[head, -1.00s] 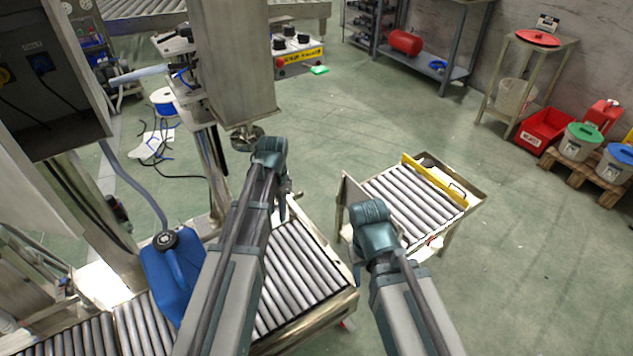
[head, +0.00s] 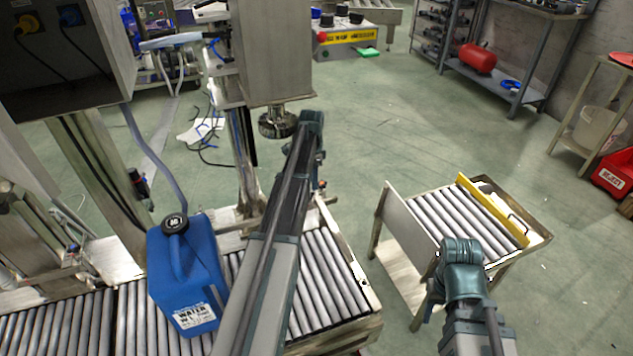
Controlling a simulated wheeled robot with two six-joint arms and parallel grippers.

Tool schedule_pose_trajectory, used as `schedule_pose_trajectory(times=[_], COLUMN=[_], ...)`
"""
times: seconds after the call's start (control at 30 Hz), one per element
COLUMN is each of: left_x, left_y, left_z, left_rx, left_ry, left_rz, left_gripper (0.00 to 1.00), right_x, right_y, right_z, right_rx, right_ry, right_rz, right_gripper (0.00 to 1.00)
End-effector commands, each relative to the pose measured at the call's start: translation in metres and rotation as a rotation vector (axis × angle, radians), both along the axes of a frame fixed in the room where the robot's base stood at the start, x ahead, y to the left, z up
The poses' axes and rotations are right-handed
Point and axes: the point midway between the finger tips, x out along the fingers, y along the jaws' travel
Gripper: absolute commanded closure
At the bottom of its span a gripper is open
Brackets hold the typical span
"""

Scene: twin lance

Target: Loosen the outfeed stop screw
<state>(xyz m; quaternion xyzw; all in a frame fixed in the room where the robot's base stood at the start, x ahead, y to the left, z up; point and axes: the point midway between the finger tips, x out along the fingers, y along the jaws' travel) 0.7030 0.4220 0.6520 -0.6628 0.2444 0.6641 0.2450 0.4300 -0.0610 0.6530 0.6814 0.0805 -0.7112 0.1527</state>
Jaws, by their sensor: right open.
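The stop screw itself is too small or hidden to make out. A roller conveyor (head: 325,275) runs along the front left, and a separate small roller table (head: 448,220) with a yellow bar (head: 492,210) stands to the right. My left gripper (head: 318,186) is mostly hidden behind its own wrist, above the conveyor's far right end; its jaws cannot be made out. My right gripper (head: 434,298) is largely hidden below its wrist, by the near side of the small table. It is open, and I see nothing in it.
A blue canister (head: 200,262) with a black cap stands on the conveyor, left of my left arm. A steel column with a round head (head: 278,124) hangs behind my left wrist. A grey shelf with a red tank (head: 476,58) is at the back.

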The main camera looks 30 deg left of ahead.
Motion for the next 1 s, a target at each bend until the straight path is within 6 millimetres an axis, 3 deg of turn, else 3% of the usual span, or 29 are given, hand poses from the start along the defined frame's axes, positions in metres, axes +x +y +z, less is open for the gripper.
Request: schedule_pose_trajectory(times=[0.1, 0.47, 1.0], left_x=[0.001, 0.001, 0.001], left_y=[0.009, 0.009, 0.009], left_z=[-0.003, -0.009, -0.054], left_rx=[-0.001, -0.001, -0.001], left_ry=[-0.001, -0.001, -0.001], left_rz=[0.002, 0.0, 0.0], left_gripper=[0.6, 0.6, 0.6], right_x=[0.0, 0.0, 0.0], right_y=[0.0, 0.0, -0.001], right_z=[-0.003, -0.009, -0.054], right_rx=[0.0, 0.0, -0.003], right_ry=[0.0, 0.0, -0.001], right_rz=[0.0, 0.0, 0.001], right_gripper=[0.5, 0.5, 0.5])
